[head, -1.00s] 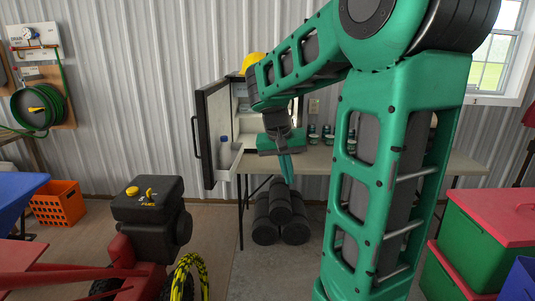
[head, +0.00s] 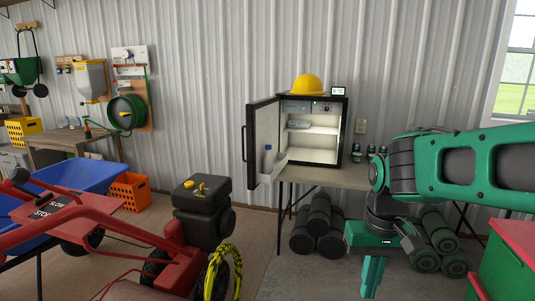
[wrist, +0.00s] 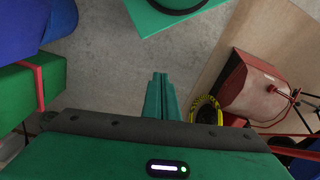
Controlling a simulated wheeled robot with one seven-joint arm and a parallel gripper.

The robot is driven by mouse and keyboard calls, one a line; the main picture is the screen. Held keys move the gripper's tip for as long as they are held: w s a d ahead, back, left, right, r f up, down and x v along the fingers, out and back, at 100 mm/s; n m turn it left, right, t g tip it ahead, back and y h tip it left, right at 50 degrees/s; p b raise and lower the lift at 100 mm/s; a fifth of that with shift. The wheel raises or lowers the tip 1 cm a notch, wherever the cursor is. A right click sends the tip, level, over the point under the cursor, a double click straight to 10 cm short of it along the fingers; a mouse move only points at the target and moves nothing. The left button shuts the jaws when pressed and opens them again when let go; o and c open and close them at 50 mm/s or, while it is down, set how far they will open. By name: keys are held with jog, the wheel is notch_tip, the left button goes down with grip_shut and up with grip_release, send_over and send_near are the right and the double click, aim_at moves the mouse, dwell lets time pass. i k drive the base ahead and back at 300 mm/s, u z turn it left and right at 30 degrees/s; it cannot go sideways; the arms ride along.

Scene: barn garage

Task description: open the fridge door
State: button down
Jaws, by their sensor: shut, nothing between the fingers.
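The small black fridge (head: 342,133) stands on a table against the metal wall in the head view. Its door (head: 262,142) hangs wide open to the left, with a dark handle (head: 244,143) on its outer face. My gripper (head: 371,277) is to the right of and below the fridge, in front of the table, pointing down. It is shut and empty, apart from the door and handle. The wrist view shows its closed fingers (wrist: 160,90) over the floor.
A yellow hard hat (head: 307,84) sits on the fridge. The table (head: 335,177) has jars to the right and dark rolls (head: 318,220) beneath. A red machine (head: 180,262) stands at front left. Red and green boxes (head: 505,260) are at right.

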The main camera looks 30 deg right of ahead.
aim_at(262, 126)
jog(key=k, duration=0.55)
jog(key=z, duration=0.7)
jog(key=i, duration=2.35)
jog(key=u, duration=0.45)
